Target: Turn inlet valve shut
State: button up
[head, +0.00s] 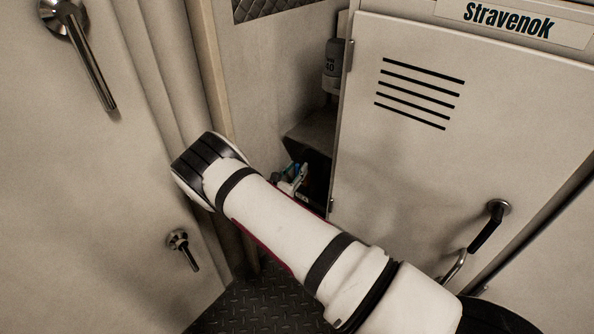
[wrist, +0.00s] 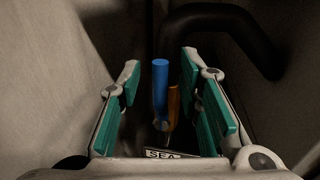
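In the wrist view a blue valve handle (wrist: 160,88) stands upright between the two fingers of my gripper (wrist: 160,74). An orange-yellow handle or rod (wrist: 173,105) stands just right of it, partly behind it. A plate reading "SEA" (wrist: 160,154) shows below, cut off by the gripper body. I cannot tell from the lettering which handle is the inlet valve. My gripper is open, its teal pads apart, with gaps on both sides of the blue handle. In the head view my arm hides most of this spot; small blue and green bits (head: 294,174) show beside it.
A dark curved pipe (wrist: 235,22) runs behind at upper right in the wrist view. In the head view, a vented "Stravenok" panel (head: 450,140) with a handle (head: 487,226) stands right. A left-hand door (head: 90,200) bears metal handles. The recess between is narrow and dark.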

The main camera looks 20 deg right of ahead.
jog(key=shift+w+d, duration=0.45)
grip_shut()
jog(key=shift+s+d, duration=0.1)
jog(key=shift+s, duration=0.05)
jog(key=s+d+f+m+h+b, duration=0.1)
jog(key=f+m, duration=0.3)
jog(key=m, duration=0.6)
jog(key=s+d+f+m+g+h+b, duration=0.1)
jog(key=s+d+f+m+h+b, duration=0.1)
jog(key=m, duration=0.9)
jog(key=shift+s+d+f+g+h, duration=0.4)
jog(key=shift+s+f+h, duration=0.4)
jog(key=shift+s, duration=0.5)
jog(key=shift+f, duration=0.2)
